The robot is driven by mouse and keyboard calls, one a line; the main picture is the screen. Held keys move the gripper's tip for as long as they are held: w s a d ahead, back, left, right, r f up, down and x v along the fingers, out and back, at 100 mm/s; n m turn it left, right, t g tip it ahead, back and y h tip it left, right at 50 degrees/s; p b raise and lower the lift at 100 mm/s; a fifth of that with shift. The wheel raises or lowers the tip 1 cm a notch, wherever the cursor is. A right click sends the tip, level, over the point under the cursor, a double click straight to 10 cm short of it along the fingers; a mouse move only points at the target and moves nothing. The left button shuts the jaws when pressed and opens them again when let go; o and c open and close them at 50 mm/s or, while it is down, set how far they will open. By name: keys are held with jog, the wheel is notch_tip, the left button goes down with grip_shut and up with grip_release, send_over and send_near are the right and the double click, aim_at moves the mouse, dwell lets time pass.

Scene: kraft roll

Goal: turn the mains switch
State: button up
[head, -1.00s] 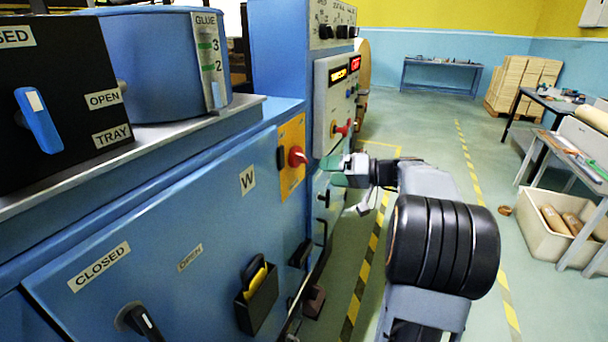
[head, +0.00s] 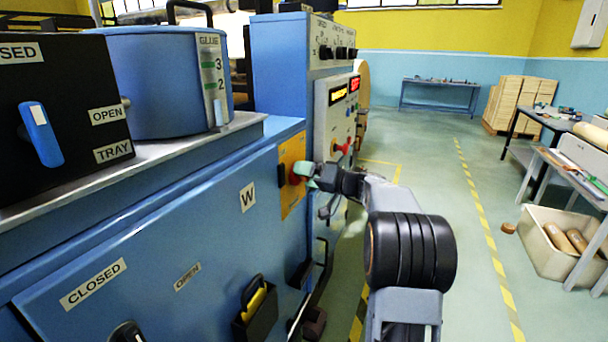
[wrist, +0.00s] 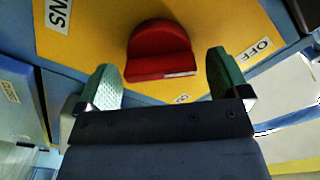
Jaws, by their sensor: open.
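The mains switch is a red knob (wrist: 160,52) on a yellow plate (wrist: 80,40) with an OFF label at the right in the wrist view. In the head view the yellow plate (head: 290,160) is on the side of the blue machine, and the red knob (head: 296,178) is partly hidden by my gripper. My gripper (wrist: 165,85) is open, its two green fingers standing to the left and right of the knob. I see gaps between the fingers and the knob; the knob is not held. In the head view the green fingertips (head: 306,172) are right at the knob.
A grey control panel (head: 336,120) with red and other knobs stands just beyond the switch. A black holder (head: 254,310) with something yellow is on the machine front below. Floor (head: 430,170) to the right is clear up to a cream bin (head: 548,250).

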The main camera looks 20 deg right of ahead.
jog(key=shift+w+a, duration=0.35)
jog(key=shift+w, duration=0.05)
jog(key=shift+c, duration=0.2)
jog(key=c, duration=0.9)
